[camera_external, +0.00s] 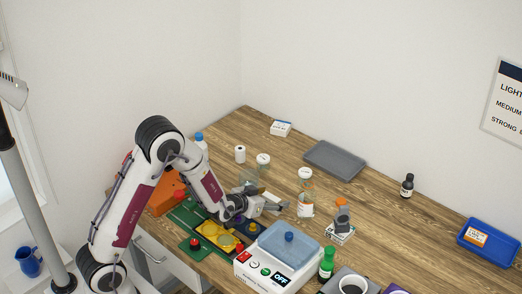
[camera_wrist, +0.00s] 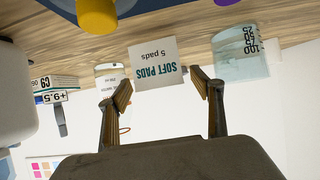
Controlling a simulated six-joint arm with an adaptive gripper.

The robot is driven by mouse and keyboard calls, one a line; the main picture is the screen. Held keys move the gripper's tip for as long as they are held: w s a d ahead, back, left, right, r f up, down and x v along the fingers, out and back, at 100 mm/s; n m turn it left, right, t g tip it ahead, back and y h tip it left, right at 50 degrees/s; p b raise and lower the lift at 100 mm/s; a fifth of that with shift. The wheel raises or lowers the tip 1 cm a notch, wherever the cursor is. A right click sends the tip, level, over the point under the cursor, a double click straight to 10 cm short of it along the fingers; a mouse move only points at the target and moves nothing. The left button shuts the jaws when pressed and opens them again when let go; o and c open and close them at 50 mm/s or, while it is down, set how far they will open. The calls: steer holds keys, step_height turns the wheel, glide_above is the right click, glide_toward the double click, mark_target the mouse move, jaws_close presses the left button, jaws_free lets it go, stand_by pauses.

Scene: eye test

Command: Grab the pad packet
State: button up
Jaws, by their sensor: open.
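The pad packet (camera_wrist: 155,64) is a pale card marked "SOFT PADS, 5 pads", upside down in the wrist view. It shows just beyond my fingertips, between them in the picture. My gripper (camera_wrist: 162,84) is open, with nothing between its fingers. In the external view my gripper (camera_external: 281,207) is low over the table's middle, beside the yellow and green station. I cannot make out the packet in the external view; the arm may hide it.
A glass beaker (camera_wrist: 240,62) is right of the packet in the wrist view, a white-lidded bottle (camera_wrist: 109,74) behind its left. Externally, a clear bottle (camera_external: 306,202) and a white machine (camera_external: 270,276) are near my gripper. A blue tray (camera_external: 487,252) is far right.

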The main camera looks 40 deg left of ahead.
mark_target(272, 197)
steer(key=c, duration=1)
steer(key=shift+r, duration=0.2)
steer(key=shift+r, duration=4.85)
